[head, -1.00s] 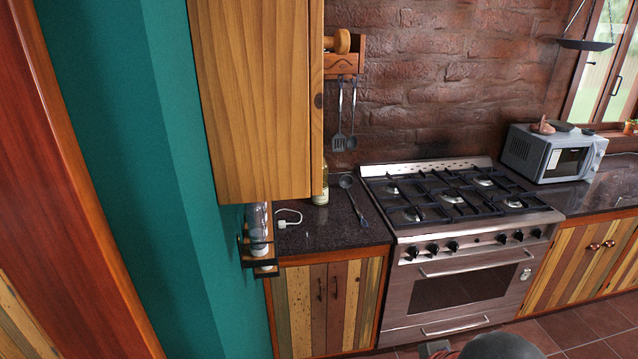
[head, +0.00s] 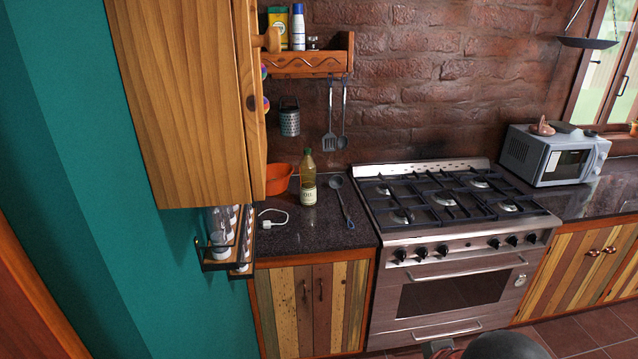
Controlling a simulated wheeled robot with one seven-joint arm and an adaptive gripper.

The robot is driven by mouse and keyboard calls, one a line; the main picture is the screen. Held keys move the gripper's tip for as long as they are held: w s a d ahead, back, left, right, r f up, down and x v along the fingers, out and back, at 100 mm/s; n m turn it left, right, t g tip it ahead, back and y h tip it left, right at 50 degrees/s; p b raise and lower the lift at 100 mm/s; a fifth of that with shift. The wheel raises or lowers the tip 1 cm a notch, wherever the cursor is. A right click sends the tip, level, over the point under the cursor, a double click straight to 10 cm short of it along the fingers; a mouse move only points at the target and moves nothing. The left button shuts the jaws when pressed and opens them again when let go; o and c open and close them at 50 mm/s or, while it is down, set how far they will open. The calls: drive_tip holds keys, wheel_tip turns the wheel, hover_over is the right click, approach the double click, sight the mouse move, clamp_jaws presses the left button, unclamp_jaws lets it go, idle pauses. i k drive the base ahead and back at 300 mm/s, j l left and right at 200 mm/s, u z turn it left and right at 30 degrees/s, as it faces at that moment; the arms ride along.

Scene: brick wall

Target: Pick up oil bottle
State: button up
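The oil bottle (head: 308,182) stands upright on the dark countertop (head: 290,235), left of the stove. It has yellowish oil, a pale label and a dark green neck and cap. It is now seen whole, with nothing in front of it. A dark rounded part at the bottom edge of the head view seems to be part of my arm; my gripper's fingers do not show.
An orange bowl (head: 279,179) sits behind the bottle to its left, and a ladle (head: 341,200) lies to its right. A wooden wall cabinet (head: 185,100) overhangs the left, above a glass rack (head: 228,245). The stove (head: 450,250) stands right.

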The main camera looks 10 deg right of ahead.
sight(307, 166)
drive_tip(key=i+l, duration=0.15)
drive_tip(key=l, duration=0.15)
drive_tip(key=i+l+u, duration=0.15)
drive_tip(key=l, duration=0.2)
drive_tip(key=i+l, duration=0.15)
drive_tip(key=l, duration=0.2)
drive_tip(key=i+l+u, duration=0.15)
drive_tip(key=l, duration=0.15)
drive_tip(key=i+u, duration=0.15)
drive_tip(key=i, duration=0.6)
drive_tip(key=i+l+u, duration=0.2)
drive_tip(key=i, duration=0.6)
